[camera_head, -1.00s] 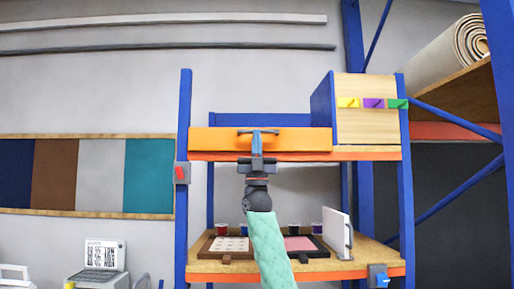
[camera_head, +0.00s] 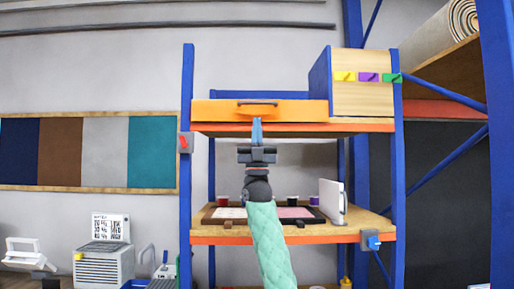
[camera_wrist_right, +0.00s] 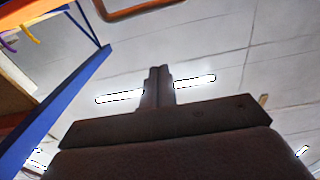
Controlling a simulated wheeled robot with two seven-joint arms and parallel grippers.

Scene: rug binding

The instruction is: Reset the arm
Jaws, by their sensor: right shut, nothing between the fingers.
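My right gripper (camera_head: 257,125) is in the middle of the head view, on a teal-sleeved arm that comes up from below. Its narrow blue fingers point up and are shut and empty. In the picture they are just below the dark handle (camera_head: 257,103) of an orange drawer front (camera_head: 215,111); I cannot tell the gap in depth. In the right wrist view the shut fingers (camera_wrist_right: 158,75) stand together against the ceiling. My left gripper is in neither view.
A blue-post rack (camera_head: 186,210) stands ahead. Its lower shelf (camera_head: 355,232) bears two framed trays, several small pots and a white panel (camera_head: 332,198). A wooden cabinet (camera_head: 362,115) with coloured hooks sits at upper right. A white machine (camera_head: 104,265) is at lower left.

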